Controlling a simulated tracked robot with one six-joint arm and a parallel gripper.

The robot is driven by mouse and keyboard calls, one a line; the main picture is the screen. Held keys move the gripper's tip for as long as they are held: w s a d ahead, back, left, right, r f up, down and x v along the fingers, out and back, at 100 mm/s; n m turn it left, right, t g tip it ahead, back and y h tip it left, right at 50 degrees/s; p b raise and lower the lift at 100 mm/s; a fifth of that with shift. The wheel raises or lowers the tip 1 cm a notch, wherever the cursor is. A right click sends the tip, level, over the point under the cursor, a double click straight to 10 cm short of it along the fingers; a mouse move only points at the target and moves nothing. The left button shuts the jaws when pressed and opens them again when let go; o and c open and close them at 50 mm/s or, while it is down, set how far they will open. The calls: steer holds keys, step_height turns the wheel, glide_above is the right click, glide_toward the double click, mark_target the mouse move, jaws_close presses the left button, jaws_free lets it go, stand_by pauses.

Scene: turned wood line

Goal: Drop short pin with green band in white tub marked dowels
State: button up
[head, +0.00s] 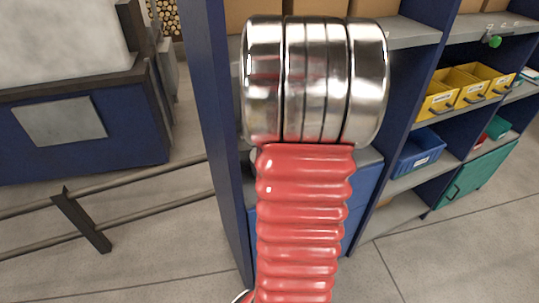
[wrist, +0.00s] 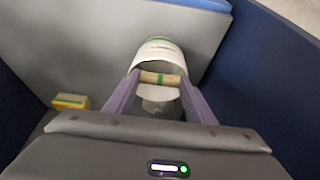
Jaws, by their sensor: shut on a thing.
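In the wrist view, my gripper (wrist: 161,82) is shut on a short pale wooden pin (wrist: 148,77) with a green band around its middle. The pin lies crosswise between the two purple fingers. A white tub (wrist: 157,46) with some green at its top edge is just beyond the pin. The pin and fingers overlap the tub in the picture; I cannot tell whether the pin is over its opening. No lettering on the tub is readable. In the head view my own arm covers the middle, and neither the pin, the tub nor my gripper shows.
In the wrist view a small yellow and green object (wrist: 70,101) lies on the grey surface at left, with a dark blue panel (wrist: 262,70) at right. In the head view, blue shelving holds yellow bins (head: 437,101) and a blue bin (head: 419,151) at right.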

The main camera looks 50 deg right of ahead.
steer(key=shift+f, duration=0.65)
steer(key=o, duration=1.1)
steer(key=shift+s+a, duration=0.1)
steer(key=v, duration=0.6)
steer(key=s+a, duration=0.2)
steer(key=s, duration=0.1)
steer(key=s+a, duration=0.2)
steer(key=s, duration=0.1)
steer(key=s+a, duration=0.1)
steer(key=s, duration=0.3)
steer(key=shift+a+r, duration=0.2)
steer(key=shift+a, duration=0.2)
steer(key=shift+w+a, duration=0.1)
